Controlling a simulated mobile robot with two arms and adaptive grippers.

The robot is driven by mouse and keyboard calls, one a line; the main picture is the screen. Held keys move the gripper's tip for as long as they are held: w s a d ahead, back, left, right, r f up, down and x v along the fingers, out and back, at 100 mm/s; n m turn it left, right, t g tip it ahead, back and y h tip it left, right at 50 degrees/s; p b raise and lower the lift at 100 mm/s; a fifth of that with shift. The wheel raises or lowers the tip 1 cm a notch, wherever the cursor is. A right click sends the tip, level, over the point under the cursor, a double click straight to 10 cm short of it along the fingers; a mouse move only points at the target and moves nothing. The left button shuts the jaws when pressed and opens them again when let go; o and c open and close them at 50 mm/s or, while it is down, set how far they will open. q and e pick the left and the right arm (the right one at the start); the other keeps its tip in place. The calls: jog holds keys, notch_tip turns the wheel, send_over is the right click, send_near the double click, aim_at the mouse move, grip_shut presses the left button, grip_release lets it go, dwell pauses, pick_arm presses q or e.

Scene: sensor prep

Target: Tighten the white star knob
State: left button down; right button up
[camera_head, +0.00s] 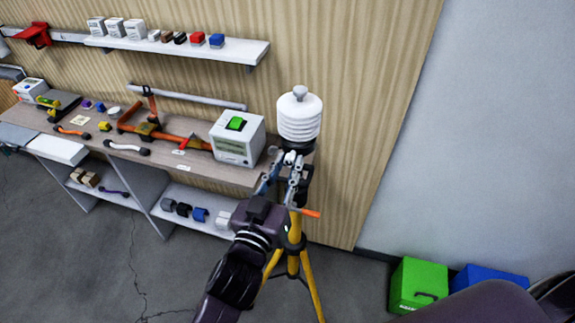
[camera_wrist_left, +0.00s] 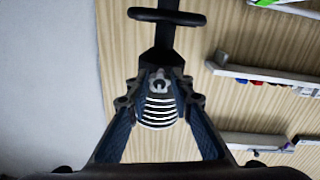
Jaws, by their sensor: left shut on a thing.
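A white ribbed sensor housing (camera_head: 299,120) with a grey cap stands upright on a yellow tripod (camera_head: 293,262). My left gripper (camera_head: 293,160) is at the black mount just below the housing, with its fingers pointing up toward it. In the upside-down left wrist view, my left gripper (camera_wrist_left: 158,85) is closed around a small pale knob (camera_wrist_left: 158,86) between its fingertips. The ribbed housing (camera_wrist_left: 158,112) shows behind the knob. The fingers hide most of the knob's outline, and the head view does not show it clearly. My right gripper is not visible.
A workbench (camera_head: 185,162) with a white-green box (camera_head: 238,137) and tools stands left of the tripod. A wall shelf (camera_head: 180,45) holds small boxes. An orange-tipped handle (camera_head: 305,212) juts from the tripod. A green crate (camera_head: 417,284) and a blue crate (camera_head: 487,277) stand at lower right.

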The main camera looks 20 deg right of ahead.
pick_arm(q)
jog(key=shift+m, duration=0.4)
jog(key=shift+m+p, duration=0.5)
jog(key=m+p, duration=0.1)
jog(key=m, duration=0.2)
jog(key=shift+r, duration=0.1)
jog(key=m+p, duration=0.1)
jog(key=m, duration=0.4)
jog(key=shift+p, duration=0.35)
jog(key=m, duration=0.2)
jog(key=shift+m+y, duration=0.3)
jog(key=m, duration=0.7)
jog(key=shift+m, duration=1.9)
